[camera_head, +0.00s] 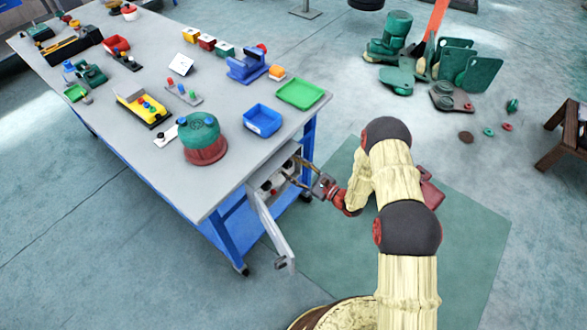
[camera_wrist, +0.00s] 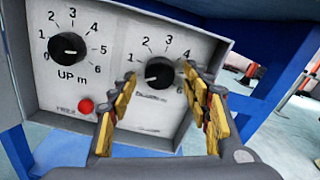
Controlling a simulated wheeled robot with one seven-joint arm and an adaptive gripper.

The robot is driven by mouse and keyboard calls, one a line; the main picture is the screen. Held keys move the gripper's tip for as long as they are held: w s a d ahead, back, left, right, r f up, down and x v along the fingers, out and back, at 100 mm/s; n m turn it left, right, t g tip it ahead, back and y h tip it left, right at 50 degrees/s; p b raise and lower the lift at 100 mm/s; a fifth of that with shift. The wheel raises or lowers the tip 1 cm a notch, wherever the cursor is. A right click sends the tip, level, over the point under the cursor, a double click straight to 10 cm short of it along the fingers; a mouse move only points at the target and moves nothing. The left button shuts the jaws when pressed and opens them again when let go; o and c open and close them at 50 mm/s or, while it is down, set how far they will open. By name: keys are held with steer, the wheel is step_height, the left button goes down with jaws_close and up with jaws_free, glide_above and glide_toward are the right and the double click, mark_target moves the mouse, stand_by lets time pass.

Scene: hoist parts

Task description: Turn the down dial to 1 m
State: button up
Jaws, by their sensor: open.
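The right dial (camera_wrist: 160,72), a black knob with numbers around it, sits on the light panel (camera_wrist: 70,20) in the wrist view. A pale mark on the knob seems to point left and slightly down, below the 1. Its label underneath is blurred. My gripper (camera_wrist: 159,74) is open, with one yellow-padded finger on each side of this dial; whether they touch it I cannot tell. The left dial (camera_wrist: 67,47), marked "UP m", is to its left. In the head view my gripper (camera_head: 297,177) reaches the open control box (camera_head: 269,187) under the table edge.
A red button (camera_wrist: 86,106) is on the panel below and between the dials. The box's door (camera_head: 271,228) hangs open in front. A blue table leg (camera_wrist: 282,60) stands right of the panel. The tabletop (camera_head: 180,185) holds a green-and-red round part (camera_head: 204,140) and trays.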

steer(key=shift+c, duration=1.1)
steer(key=c, duration=0.9)
steer(key=shift+c, duration=0.2)
steer(key=shift+m, duration=0.4)
steer(key=m, duration=0.3)
steer(key=shift+m, duration=0.3)
steer(key=shift+s+m+p, duration=0.1)
steer(key=shift+m+p, duration=0.35)
steer(key=shift+m, duration=1.25)
steer(key=o, duration=1.2)
steer(key=shift+c, duration=0.2)
